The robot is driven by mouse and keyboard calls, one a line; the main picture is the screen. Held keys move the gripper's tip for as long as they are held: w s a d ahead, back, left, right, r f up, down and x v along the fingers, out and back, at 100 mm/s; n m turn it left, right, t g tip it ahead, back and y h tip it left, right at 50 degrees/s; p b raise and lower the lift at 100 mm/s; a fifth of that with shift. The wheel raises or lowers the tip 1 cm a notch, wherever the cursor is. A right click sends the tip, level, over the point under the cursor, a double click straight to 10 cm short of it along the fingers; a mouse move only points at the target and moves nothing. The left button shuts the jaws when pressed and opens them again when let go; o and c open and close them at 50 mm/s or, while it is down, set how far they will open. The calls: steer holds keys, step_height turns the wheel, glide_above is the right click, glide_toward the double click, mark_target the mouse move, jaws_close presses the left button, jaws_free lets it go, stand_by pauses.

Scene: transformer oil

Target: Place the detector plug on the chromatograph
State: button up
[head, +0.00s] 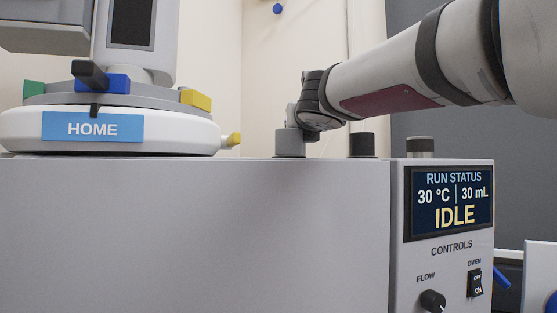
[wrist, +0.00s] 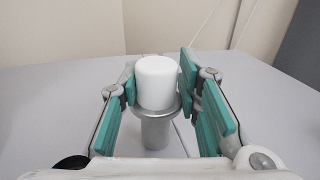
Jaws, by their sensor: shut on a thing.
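My gripper (wrist: 158,88) is shut on the detector plug, a white cylinder (wrist: 156,80) with a grey metal flange and a narrower grey stem below it. The plug is upright, with one teal-padded finger on each side. In the head view my gripper (head: 313,105) is at the top of the chromatograph (head: 200,225), just above a short grey cylinder (head: 290,143). The plug is mostly hidden there, and I cannot tell whether its stem is seated or clear of the surface.
A black cap (head: 361,144) stands right of my gripper, and a metal-and-grey cap (head: 420,146) farther right. A round carousel marked HOME (head: 92,129) stands at the left. The control panel (head: 449,203) reads IDLE.

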steer(key=shift+f+b, duration=0.45)
steer(key=shift+f, duration=0.15)
steer(key=shift+w+f, duration=0.1)
steer(key=shift+f, duration=0.25)
steer(key=o, duration=1.3)
steer(key=shift+f, duration=0.1)
steer(key=shift+c, duration=0.2)
steer(key=s, duration=0.8)
steer(key=s+r, duration=0.1)
steer(key=s, duration=0.3)
steer(key=shift+a+r, duration=0.1)
steer(key=shift+a, duration=0.05)
steer(key=shift+s+r, duration=0.1)
steer(key=shift+s, duration=0.2)
